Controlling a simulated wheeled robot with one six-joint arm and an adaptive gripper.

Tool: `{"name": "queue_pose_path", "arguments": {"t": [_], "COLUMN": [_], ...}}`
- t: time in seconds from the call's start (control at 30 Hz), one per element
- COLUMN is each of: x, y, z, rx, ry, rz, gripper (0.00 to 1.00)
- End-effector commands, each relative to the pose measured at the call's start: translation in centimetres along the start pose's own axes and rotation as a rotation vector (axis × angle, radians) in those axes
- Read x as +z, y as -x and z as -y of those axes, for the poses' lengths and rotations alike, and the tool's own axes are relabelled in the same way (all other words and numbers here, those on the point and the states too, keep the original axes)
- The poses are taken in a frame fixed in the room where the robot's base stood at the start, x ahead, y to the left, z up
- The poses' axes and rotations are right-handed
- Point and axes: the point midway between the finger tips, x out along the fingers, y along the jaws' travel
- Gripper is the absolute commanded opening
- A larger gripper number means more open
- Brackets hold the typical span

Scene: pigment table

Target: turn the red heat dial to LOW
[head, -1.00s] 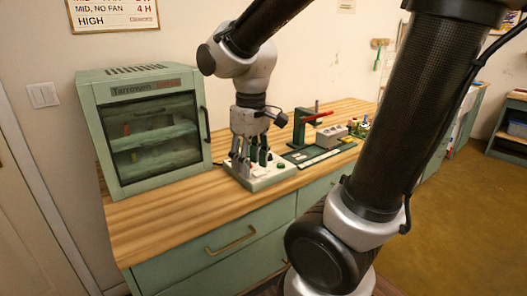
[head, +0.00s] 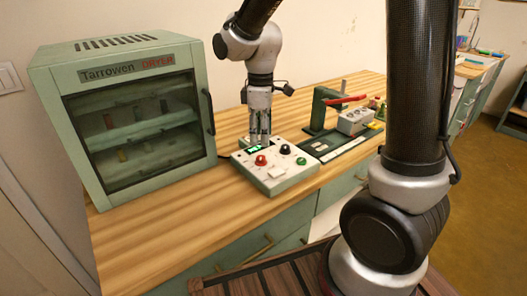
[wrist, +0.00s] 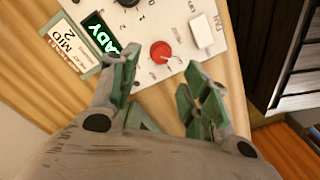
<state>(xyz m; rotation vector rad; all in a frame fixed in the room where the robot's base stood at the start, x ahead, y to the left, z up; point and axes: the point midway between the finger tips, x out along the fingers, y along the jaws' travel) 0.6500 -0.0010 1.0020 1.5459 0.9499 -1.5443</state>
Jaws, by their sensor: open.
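The red heat dial (head: 261,160) sits on the white control box (head: 283,184), at the front left of its top. In the wrist view the red dial (wrist: 160,51) is near the top middle, with small markings around it too blurred to read surely. My gripper (head: 260,138) points down at the box, behind the dial in the head view. In the wrist view my gripper (wrist: 158,78) is open and empty, its green-padded fingers apart, with the dial ahead of the gap between them. I cannot tell its exact height above the panel.
A lit green display (wrist: 101,38) partly reads "ADY", beside a card (wrist: 62,47) reading "MID 2". The box also has a black knob (head: 286,149), green button (head: 301,161) and white switch (wrist: 203,30). The dryer (head: 135,120) stands left; a red-handled press (head: 322,108) stands right.

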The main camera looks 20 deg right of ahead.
Motion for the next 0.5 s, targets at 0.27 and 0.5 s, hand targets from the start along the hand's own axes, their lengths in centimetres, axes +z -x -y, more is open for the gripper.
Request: {"name": "queue_pose_path", "arguments": {"t": [0.27, 0.5], "x": [0.1, 0.1], "y": [-4.7, -6.9], "z": [0.1, 0.1], "rx": [-0.004, -0.001], "ry": [-0.002, -0.003], "rz": [0.004, 0.001], "gripper": [0.47, 0.47]}}
